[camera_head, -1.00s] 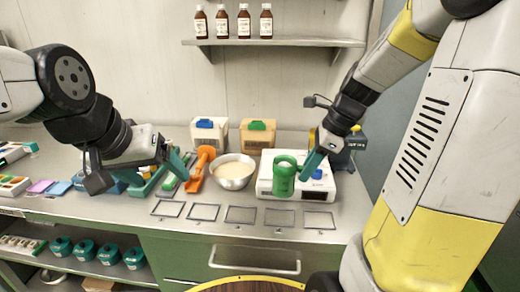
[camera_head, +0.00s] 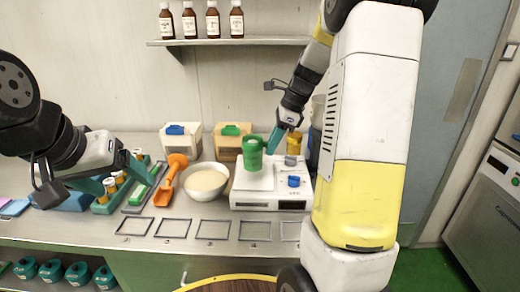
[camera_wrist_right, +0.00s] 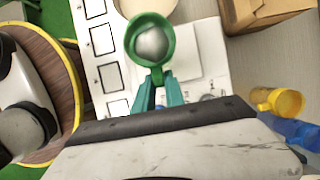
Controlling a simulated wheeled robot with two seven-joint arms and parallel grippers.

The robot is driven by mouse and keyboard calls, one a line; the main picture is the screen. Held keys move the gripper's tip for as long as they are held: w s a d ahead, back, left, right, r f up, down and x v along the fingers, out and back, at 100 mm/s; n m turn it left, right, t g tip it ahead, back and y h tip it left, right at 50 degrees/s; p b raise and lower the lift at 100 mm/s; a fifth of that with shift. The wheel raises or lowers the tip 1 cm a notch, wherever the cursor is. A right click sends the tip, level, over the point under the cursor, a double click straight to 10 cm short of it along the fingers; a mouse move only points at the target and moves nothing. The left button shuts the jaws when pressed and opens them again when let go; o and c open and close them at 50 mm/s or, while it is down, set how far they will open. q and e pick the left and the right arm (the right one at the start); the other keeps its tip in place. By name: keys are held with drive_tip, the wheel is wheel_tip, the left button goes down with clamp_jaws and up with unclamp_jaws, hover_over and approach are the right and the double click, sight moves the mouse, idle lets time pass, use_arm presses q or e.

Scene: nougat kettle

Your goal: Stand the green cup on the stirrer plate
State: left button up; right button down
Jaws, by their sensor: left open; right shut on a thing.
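The green cup (camera_head: 252,153) is upright, held by its handle side in my right gripper (camera_head: 272,142). In the right wrist view, the cup (camera_wrist_right: 150,40) shows its round mouth, with the right gripper (camera_wrist_right: 158,82) shut at its near side. The white stirrer (camera_head: 272,202) has a pale flat plate (camera_head: 255,180) on top and a blue knob. The cup is over the plate's back part; I cannot tell whether it touches. My left gripper (camera_head: 95,187) is open and empty at the left, close to a rack of small bottles.
A bowl of cream-coloured mix (camera_head: 206,181) stands left of the stirrer, beside an orange scoop (camera_head: 167,184). Two boxes (camera_head: 183,140) stand behind. Several dark frames (camera_head: 213,230) lie along the bench front. A yellow cup (camera_wrist_right: 280,102) is near the right gripper.

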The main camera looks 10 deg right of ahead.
drive_tip(key=shift+w+d+f, duration=0.1)
drive_tip(key=shift+w+f, duration=0.15)
drive_tip(key=shift+f, duration=0.35)
drive_tip(key=shift+w+d+f, duration=0.15)
drive_tip(key=shift+w+f, duration=0.05)
drive_tip(key=shift+f, duration=0.4)
drive_tip(key=shift+w+d+f, duration=0.1)
drive_tip(key=shift+w+f, duration=0.15)
drive_tip(key=shift+f, duration=0.35)
drive_tip(key=shift+f, duration=0.2)
drive_tip(key=c, duration=1.4)
unclamp_jaws()
